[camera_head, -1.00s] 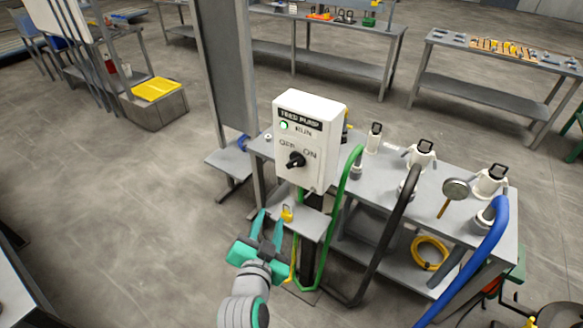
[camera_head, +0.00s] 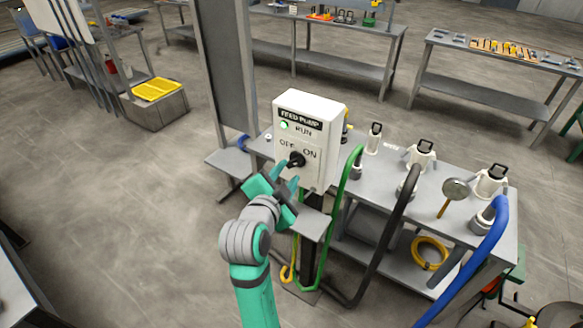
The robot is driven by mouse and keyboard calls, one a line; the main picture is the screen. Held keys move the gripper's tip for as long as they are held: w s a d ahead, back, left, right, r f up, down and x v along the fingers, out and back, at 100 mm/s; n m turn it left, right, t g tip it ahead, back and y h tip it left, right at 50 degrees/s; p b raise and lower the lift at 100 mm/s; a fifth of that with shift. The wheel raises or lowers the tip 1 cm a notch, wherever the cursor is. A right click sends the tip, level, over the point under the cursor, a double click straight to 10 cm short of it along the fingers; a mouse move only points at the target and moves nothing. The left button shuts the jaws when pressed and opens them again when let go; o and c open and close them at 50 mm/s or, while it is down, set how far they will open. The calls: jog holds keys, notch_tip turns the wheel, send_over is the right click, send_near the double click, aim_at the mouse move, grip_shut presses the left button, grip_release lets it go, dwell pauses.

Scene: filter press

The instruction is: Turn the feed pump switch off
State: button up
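The feed pump box (camera_head: 312,128) is a white control box labelled FEED PUMP, with a green RUN lamp (camera_head: 284,126) lit. Its black rotary switch (camera_head: 296,160) sits between the OFF mark on the left and the ON mark on the right; the knob appears turned toward ON. My gripper (camera_head: 286,178) is just below and in front of the switch, its teal fingers pointing up at the box. The fingers look apart, with nothing seen between them. Whether a fingertip touches the knob cannot be told.
A small grey shelf (camera_head: 308,222) is below the box.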

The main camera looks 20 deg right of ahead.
aim_at(292, 165)
jog(key=shift+x, duration=2.2)
jog(key=shift+a, duration=0.1)
grip_shut()
